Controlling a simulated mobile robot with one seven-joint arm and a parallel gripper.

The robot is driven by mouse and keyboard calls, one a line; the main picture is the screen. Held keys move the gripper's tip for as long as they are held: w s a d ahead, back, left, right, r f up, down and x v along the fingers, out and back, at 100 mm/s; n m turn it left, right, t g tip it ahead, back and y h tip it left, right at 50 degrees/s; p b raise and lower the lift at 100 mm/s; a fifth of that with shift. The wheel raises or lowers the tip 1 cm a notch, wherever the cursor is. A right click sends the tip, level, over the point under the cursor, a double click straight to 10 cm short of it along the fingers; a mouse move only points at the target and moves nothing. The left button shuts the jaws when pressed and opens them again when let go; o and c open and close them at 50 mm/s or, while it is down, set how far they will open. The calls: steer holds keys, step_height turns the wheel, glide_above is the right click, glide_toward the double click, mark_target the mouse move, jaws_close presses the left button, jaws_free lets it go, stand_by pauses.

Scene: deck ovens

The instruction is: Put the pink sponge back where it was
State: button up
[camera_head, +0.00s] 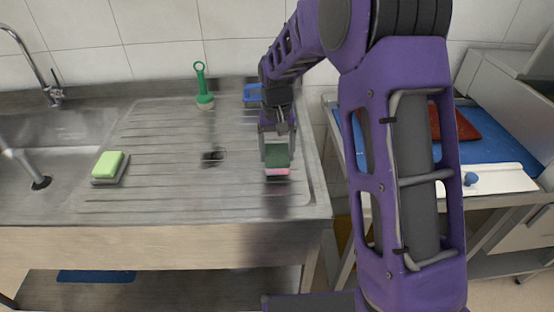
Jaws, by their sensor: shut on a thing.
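The pink sponge (277,171) is at the right part of the steel drainboard (160,190), with a dark green layer on its upper side. My gripper (277,148) points down over it and is shut on it. The fingers cover part of the sponge. I cannot tell whether the sponge touches the drainboard or hangs just above it.
A green brush (204,98) stands at the back of the drainboard. A blue item (252,93) lies behind my gripper. A sink basin (45,150) with a tap (52,90) is at the left. A side table with a blue top (485,140) stands at the right. The drainboard's middle is mostly clear.

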mark_target(277, 154)
steer(key=shift+f, duration=1.3)
steer(key=shift+f, duration=0.15)
steer(key=o, duration=1)
steer(key=shift+o, duration=0.2)
step_height(277, 154, up, 12)
steer(key=shift+r+p, duration=0.2)
steer(key=shift+p, duration=0.2)
